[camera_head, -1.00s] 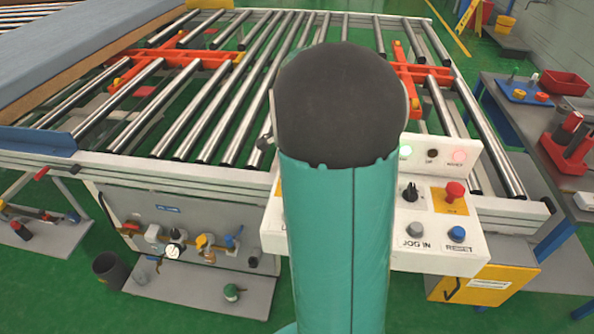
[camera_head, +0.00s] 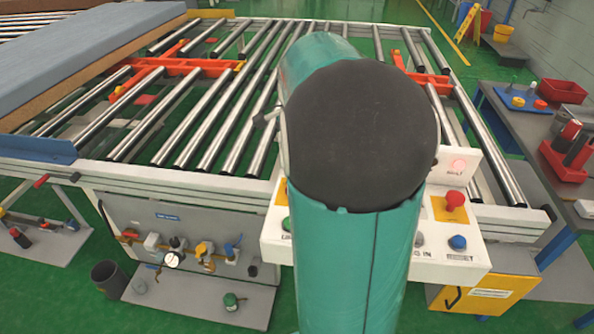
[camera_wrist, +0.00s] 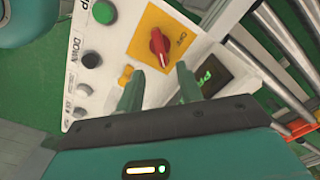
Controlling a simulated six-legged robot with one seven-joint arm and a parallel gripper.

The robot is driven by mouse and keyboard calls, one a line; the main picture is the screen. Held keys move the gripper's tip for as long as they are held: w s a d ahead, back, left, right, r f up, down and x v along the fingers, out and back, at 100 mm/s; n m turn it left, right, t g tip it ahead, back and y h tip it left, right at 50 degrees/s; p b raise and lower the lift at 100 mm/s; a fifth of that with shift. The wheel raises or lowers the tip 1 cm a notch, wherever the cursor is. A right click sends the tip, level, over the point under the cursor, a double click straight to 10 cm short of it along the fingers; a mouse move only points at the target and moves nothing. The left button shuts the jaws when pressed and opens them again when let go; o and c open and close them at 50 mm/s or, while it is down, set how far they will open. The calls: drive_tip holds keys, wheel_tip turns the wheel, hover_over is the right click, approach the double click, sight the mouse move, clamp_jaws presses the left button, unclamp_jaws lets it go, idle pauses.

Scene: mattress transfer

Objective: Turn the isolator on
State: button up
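The isolator is a red rotary knob (camera_wrist: 159,47) on a yellow plate (camera_wrist: 146,32) with black lettering, set in a white control panel (camera_wrist: 118,20). It shows in the upper middle of the wrist view. My gripper (camera_wrist: 157,75) has its two green fingers apart, with nothing between them. In the wrist view the fingertips appear just below the knob, one to each side, and the knob looks clear of them. In the head view my arm hides the gripper and the knob; only part of a yellow plate (camera_head: 281,191) shows at the arm's left edge.
A red mushroom button (camera_head: 455,200) and blue button (camera_head: 457,242) sit on the panel's right. The roller conveyor (camera_head: 205,120) lies behind the panel.

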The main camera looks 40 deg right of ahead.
wheel_tip(320, 180, up, 5)
drive_tip(key=shift+r, duration=0.15)
idle(0.3)
drive_tip(key=s+a+n+t, duration=0.2)
drive_tip(key=a+n, duration=0.4)
drive_tip(key=a, duration=0.3)
drive_tip(key=s+a+n+t, duration=0.1)
drive_tip(key=s+a+n, duration=0.4)
drive_tip(key=a+n, duration=0.2)
drive_tip(key=s+a+n+t, duration=0.2)
drive_tip(key=a+n, duration=0.4)
drive_tip(key=a, duration=0.5)
drive_tip(key=shift+s+a+f+n+t, duration=0.25)
drive_tip(key=shift+s+f, duration=0.2)
drive_tip(key=shift+s, duration=0.4)
